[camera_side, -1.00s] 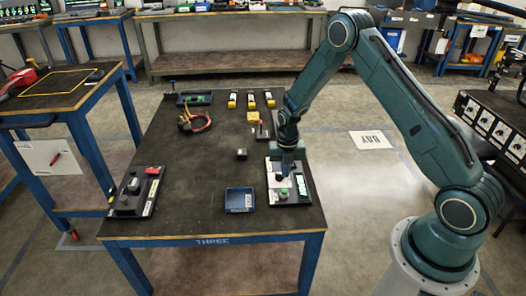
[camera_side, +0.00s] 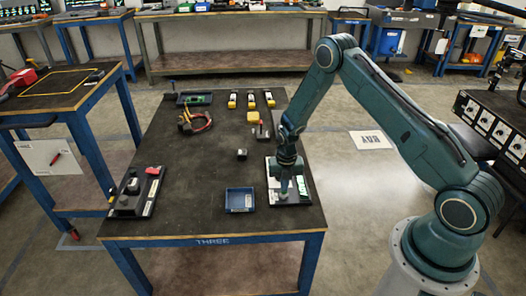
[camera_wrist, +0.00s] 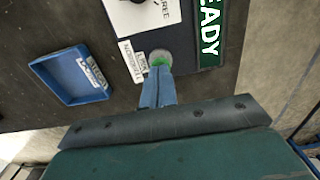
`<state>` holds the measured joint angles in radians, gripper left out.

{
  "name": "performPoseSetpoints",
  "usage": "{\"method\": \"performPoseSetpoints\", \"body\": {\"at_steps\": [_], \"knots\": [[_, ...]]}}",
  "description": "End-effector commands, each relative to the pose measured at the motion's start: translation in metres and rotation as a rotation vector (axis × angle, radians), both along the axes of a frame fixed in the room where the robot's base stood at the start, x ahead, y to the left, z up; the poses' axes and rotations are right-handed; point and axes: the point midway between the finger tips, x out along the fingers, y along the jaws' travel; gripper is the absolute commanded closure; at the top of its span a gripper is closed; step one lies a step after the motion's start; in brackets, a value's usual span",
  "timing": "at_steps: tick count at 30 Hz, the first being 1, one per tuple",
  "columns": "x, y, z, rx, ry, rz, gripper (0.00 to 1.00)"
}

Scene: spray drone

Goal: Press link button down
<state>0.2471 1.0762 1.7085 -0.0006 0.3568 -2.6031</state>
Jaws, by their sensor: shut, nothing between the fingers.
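The link button, a green button (camera_wrist: 160,60) in a round grey mount, sits on the dark control panel (camera_side: 301,197) at the table's near right. Small white labels stand beside it in the wrist view. My gripper (camera_wrist: 158,74) is shut and empty, pointing down at the button. Its fingertips overlap the near side of the green cap in the wrist view. In the side view my gripper (camera_side: 284,193) is over the button and hides it. I cannot tell whether the tips touch the cap or whether it is pressed down.
A green READY display (camera_wrist: 209,32) and a white plate with a black knob (camera_wrist: 140,14) are close to the button. A blue tray (camera_side: 239,200) lies to the left. A small dark block (camera_side: 241,154) is behind it. The middle of the table is mostly clear.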

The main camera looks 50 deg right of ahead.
Motion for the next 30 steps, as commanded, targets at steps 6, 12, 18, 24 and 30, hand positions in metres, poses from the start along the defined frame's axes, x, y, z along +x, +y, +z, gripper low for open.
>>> {"method": "performPoseSetpoints", "body": {"at_steps": [6,12,18,24,30], "knots": [[0.000,0.000,-0.011,0.000,0.001,0.000,1.00],[-0.001,0.000,-0.025,-0.001,0.001,0.000,1.00],[-0.001,0.000,-0.025,-0.001,0.000,-0.001,1.00],[-0.001,0.000,-0.024,-0.001,0.001,-0.001,1.00],[-0.002,0.000,-0.015,-0.001,0.001,-0.001,1.00]]}}
